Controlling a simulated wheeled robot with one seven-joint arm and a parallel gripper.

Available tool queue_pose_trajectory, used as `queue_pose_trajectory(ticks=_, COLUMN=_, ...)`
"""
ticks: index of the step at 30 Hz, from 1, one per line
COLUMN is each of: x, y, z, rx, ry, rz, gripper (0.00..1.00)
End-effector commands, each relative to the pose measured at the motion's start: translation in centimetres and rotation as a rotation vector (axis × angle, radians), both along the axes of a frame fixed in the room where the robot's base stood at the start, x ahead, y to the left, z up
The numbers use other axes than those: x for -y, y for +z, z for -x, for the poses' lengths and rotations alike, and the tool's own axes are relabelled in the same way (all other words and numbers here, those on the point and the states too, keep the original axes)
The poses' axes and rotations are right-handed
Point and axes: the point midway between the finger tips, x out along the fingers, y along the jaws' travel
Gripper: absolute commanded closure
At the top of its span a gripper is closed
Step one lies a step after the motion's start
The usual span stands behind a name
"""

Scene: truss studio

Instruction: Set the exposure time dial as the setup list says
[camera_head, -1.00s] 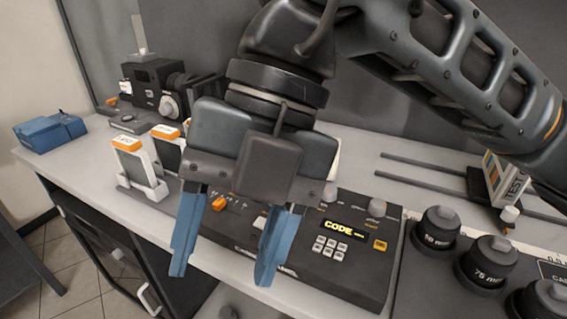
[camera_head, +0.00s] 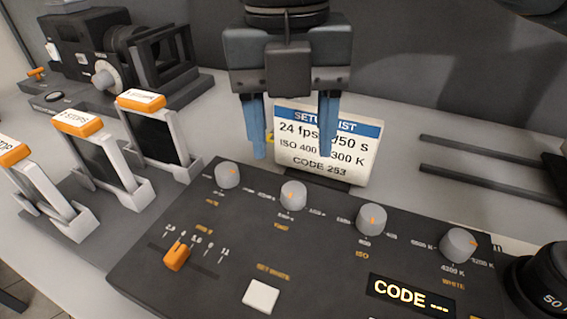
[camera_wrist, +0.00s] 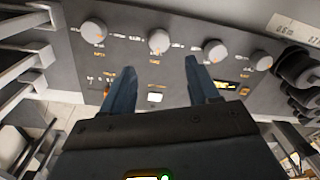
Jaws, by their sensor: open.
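The control panel (camera_head: 140,270) carries a row of grey knobs with orange marks. The second knob from the left (camera_head: 293,195) looks like the exposure time dial; its small lettering is blurred. It also shows in the wrist view (camera_wrist: 159,41). The setup list card (camera_head: 325,172) stands behind the panel and reads 24 fps, a time ending in 50 s, ISO 400, a value ending in 300 K and CODE 253. My gripper (camera_head: 292,152) is open and empty, its blue fingers pointing down and covering part of the card. In the wrist view my fingertips (camera_wrist: 160,70) straddle that knob's column, apart from it.
Other knobs flank the dial: the frame-rate side knob (camera_head: 228,174), the ISO knob (camera_head: 371,219) and the white-balance knob (camera_head: 459,245). An orange slider (camera_head: 177,256), a white button (camera_head: 261,296) and a display (camera_head: 411,297) reading "CODE ---" lie nearer. Filter holders (camera_head: 150,130) stand left.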

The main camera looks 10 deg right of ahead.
Motion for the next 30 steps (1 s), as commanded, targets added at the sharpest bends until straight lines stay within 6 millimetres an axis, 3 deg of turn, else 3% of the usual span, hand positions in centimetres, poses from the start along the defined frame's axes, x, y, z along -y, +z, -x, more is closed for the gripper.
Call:
queue_pose_trajectory(ticks=5, x=0.1, y=-1.1, z=0.0, rx=-0.001, ry=-0.002, rz=0.003, gripper=0.4)
queue_pose_trajectory(ticks=18, x=0.4, y=-7.1, z=0.1, rx=0.0, ry=-0.002, rz=0.002, gripper=0.4)
queue_pose_trajectory(ticks=30, x=0.4, y=-8.0, z=0.0, rx=0.002, ry=-0.002, rz=0.002, gripper=0.4)
